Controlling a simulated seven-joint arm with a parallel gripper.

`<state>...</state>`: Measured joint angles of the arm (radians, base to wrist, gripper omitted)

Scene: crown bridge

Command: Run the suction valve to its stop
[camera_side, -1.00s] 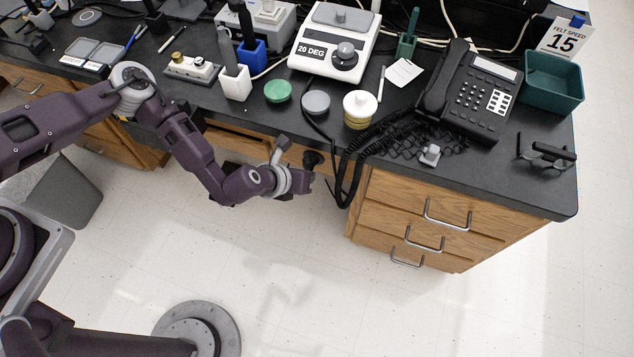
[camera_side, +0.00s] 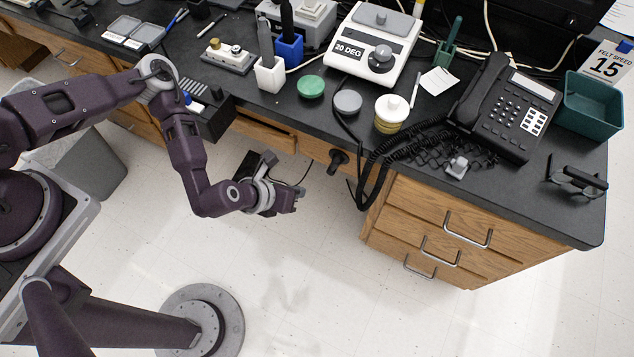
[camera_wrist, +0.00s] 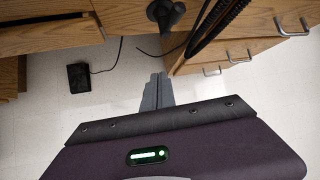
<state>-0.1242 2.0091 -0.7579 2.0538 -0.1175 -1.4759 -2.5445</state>
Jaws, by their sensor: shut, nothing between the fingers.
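A black knob (camera_side: 338,160), which looks like the suction valve, sits on the wooden front under the bench's edge. In the wrist view the knob (camera_wrist: 165,14) is at the top centre, pointing out from the wood. My gripper (camera_side: 298,197) is below and to the left of the knob in the side view, apart from it over open floor. In the wrist view my gripper (camera_wrist: 157,82) has its grey fingers together and empty, with a gap to the knob. I cannot tell the knob's turn from its markings.
Black coiled cords (camera_side: 375,165) hang just right of the knob. The drawer cabinet (camera_side: 440,225) stands further right. A black box with a cable (camera_wrist: 78,77) lies on the floor at left. The dark bench top (camera_side: 330,125) overhangs above. The floor nearby is mostly clear.

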